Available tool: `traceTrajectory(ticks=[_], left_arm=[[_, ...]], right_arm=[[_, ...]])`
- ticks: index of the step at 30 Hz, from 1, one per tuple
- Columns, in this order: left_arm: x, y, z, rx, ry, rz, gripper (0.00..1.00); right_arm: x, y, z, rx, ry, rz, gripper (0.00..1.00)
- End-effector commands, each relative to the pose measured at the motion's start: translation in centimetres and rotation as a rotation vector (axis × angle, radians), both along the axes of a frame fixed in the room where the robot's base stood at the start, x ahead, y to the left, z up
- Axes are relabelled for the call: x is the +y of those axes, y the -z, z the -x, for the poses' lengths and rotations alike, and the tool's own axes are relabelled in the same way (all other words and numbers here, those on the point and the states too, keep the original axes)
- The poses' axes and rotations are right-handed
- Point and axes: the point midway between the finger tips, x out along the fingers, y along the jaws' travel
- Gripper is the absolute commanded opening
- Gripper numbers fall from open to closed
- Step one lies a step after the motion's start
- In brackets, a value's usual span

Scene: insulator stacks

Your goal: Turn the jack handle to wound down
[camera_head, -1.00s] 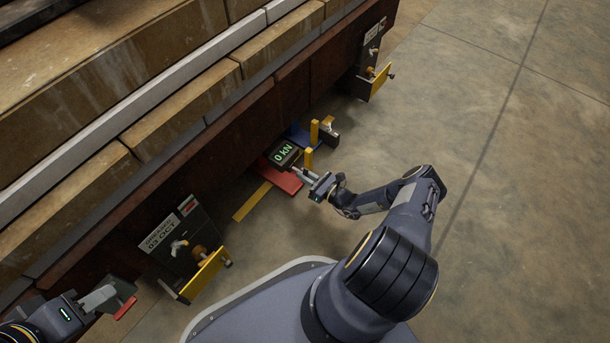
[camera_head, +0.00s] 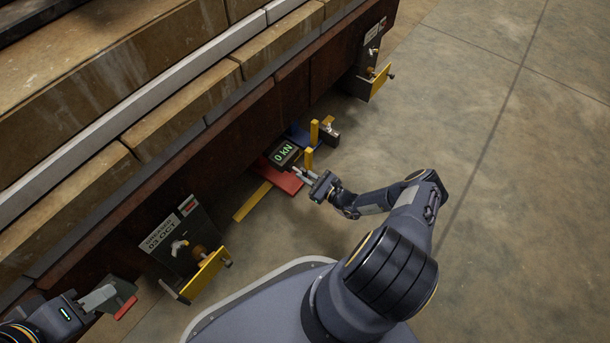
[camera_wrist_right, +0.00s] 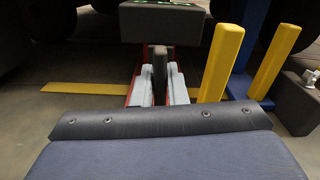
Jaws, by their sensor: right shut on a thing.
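The red jack (camera_head: 287,179) lies on the floor at the foot of the long brown structure, with a display box (camera_head: 284,154) above it reading "0 kN". In the right wrist view, a dark upright bar, apparently the jack handle (camera_wrist_right: 159,66), stands between the pale fingers of my right gripper (camera_wrist_right: 159,88). The right gripper (camera_head: 299,171) is shut on it; the head view shows this grip only small. My left gripper (camera_head: 110,298) is at the lower left, away from the jack, with a red part at its tip. Its opening is unclear.
Yellow posts (camera_head: 309,159) and a blue piece (camera_head: 298,135) stand close beside the jack. A yellow strip (camera_head: 252,201) lies on the floor. Brackets with yellow plates (camera_head: 206,274) stick out from the structure's side. The concrete floor at right is clear.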

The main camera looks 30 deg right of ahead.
Motion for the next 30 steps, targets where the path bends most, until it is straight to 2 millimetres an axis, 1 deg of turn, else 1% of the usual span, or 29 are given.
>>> traceTrajectory(ticks=[30], left_arm=[[0.0,-0.45,0.0,0.0,0.0,0.0,0.36]], right_arm=[[-0.01,0.07,0.04,-0.121,0.0,0.3,0.0]])
